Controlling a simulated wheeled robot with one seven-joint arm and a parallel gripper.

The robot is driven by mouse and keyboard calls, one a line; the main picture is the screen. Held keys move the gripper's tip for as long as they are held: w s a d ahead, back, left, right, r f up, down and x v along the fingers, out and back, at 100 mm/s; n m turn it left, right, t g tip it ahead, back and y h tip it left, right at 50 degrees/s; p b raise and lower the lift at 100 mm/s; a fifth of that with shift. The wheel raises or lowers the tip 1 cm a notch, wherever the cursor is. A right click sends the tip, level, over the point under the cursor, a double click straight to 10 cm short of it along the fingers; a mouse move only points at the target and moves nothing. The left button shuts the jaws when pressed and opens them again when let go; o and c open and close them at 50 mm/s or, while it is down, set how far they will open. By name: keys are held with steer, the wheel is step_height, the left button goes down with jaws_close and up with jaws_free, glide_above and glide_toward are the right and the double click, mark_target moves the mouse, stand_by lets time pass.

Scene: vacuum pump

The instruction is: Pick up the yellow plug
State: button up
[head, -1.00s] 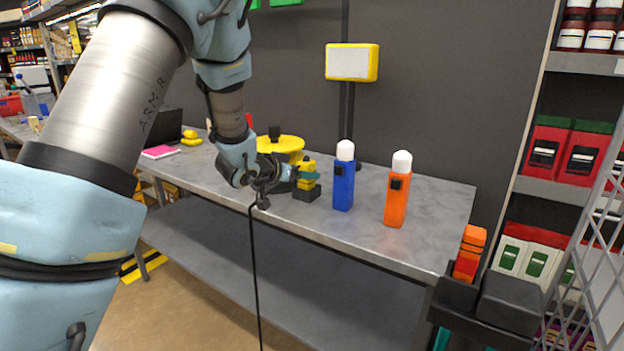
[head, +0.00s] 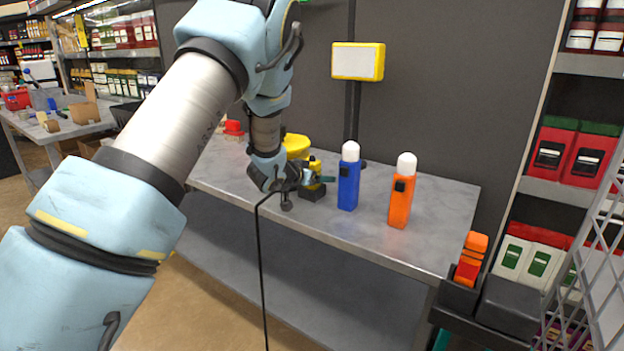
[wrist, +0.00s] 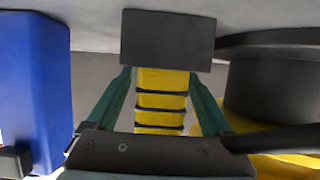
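The yellow plug (head: 314,170) stands upright on a black base (head: 312,193) on the grey table, left of the blue bottle. My gripper (head: 322,181) reaches in from the left at the plug's height, with one teal finger showing in front of the plug. In the wrist view, the ribbed yellow plug (wrist: 160,105) lies between my two teal fingers (wrist: 162,95), and its black base (wrist: 168,38) is at the top. Narrow grey gaps show beside the plug, narrowing toward the fingertips. Contact at the tips cannot be made out.
The blue bottle (head: 348,180) stands close right of the plug and also shows in the wrist view (wrist: 38,85). An orange bottle (head: 402,195) stands farther right. A yellow round thing (head: 296,146) is just behind my gripper. The table's front (head: 340,230) is clear.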

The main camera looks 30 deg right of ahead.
jaws_close()
stand_by(0.5)
steer(key=shift+r, duration=0.15)
